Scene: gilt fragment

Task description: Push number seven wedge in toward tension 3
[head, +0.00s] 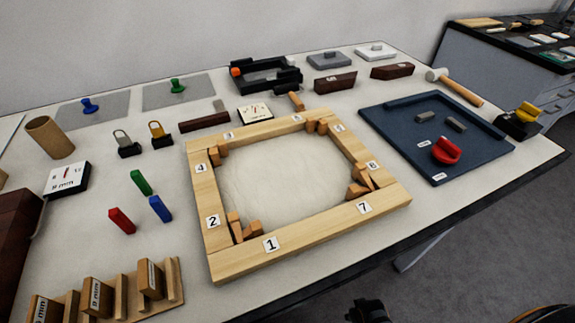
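A pale wooden frame (310,238) lies on the table with numbered labels on its bars. The number seven label (363,207) is on the front bar near the right corner. Several small orange-brown wedges (358,190) sit inside that corner, close to the 8 label (373,166); I cannot tell which is number seven. A white dial card (254,114) stands behind the frame; its reading is too small to tell. A black part, seemingly my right gripper (368,311), shows at the bottom edge, apart from the frame, its fingers unclear. My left gripper is out of view.
Another dial card (66,178) stands at left, near red (121,220), green and blue blocks. A slotted wooden rack (125,295) is front left. A dark blue tray (400,125) with a red-handled tool (446,150) is right. Table is clear in front of the frame's right corner.

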